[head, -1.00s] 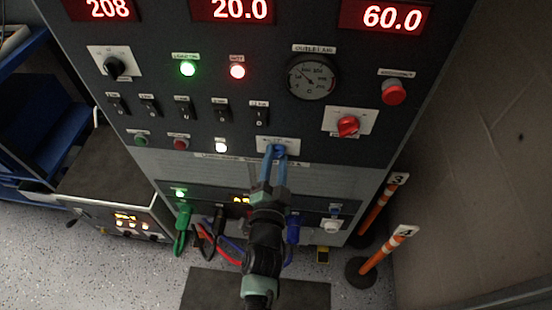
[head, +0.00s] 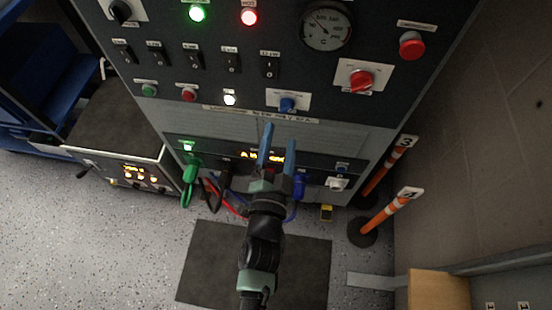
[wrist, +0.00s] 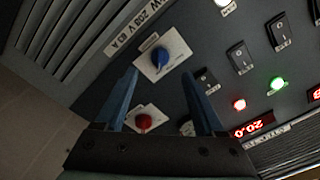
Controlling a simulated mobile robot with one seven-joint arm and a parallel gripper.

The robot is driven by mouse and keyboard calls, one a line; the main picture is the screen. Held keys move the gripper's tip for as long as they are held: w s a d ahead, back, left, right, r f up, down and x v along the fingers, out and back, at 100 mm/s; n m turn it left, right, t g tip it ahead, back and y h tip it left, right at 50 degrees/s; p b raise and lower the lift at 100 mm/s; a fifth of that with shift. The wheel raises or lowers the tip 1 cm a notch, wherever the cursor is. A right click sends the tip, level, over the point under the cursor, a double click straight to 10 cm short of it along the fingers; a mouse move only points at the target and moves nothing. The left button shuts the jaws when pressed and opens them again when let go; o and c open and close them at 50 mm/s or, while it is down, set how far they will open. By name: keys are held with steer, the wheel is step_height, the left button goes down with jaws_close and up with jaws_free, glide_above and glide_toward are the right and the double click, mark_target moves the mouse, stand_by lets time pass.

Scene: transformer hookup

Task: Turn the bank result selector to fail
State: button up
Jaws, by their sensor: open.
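A blue selector knob (head: 287,104) sits on a white plate on the dark front panel of the cabinet. In the wrist view the blue knob (wrist: 157,58) shows clearly on its plate; its lettering is too small to read. I cannot tell which position it points to. My gripper (head: 280,132) is open and empty, below and in front of this knob and apart from it. In the wrist view its two blue fingers (wrist: 160,76) stand wide apart, with the knob beyond their tips. No label reading "fail" is legible.
A red rotary knob (head: 361,80) and a red push button (head: 411,46) are to the right. Coloured cables (head: 190,180) hang below. Orange posts (head: 390,217) stand at right.

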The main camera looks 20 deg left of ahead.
steer(key=shift+v, duration=2.75)
steer(key=w+d+r+n+t, duration=0.15)
steer(key=w+r, duration=0.35)
steer(key=r, duration=1)
steer(key=w+d+r+n+t, duration=0.1)
steer(key=w+r+n+t, duration=0.3)
steer(key=r, duration=1)
steer(key=s+d+r+t+h, duration=0.1)
steer(key=s+d+r+h, duration=0.15)
steer(key=r, duration=0.65)
steer(key=s+d+r+t+h, duration=0.1)
steer(key=s+d+r+t, duration=0.2)
steer(key=r, duration=0.6)
steer(key=s+d+r+h, duration=0.1)
steer(key=s+d+r, duration=0.25)
steer(key=r, duration=0.55)
step_height(320, 180, up, 15)
steer(key=d+p, duration=0.1)
steer(key=p, duration=1.2)
steer(key=shift+p, duration=0.4)
steer(key=shift+d+f+n+t+h, duration=0.1)
steer(key=shift+f+n+t+h, duration=0.15)
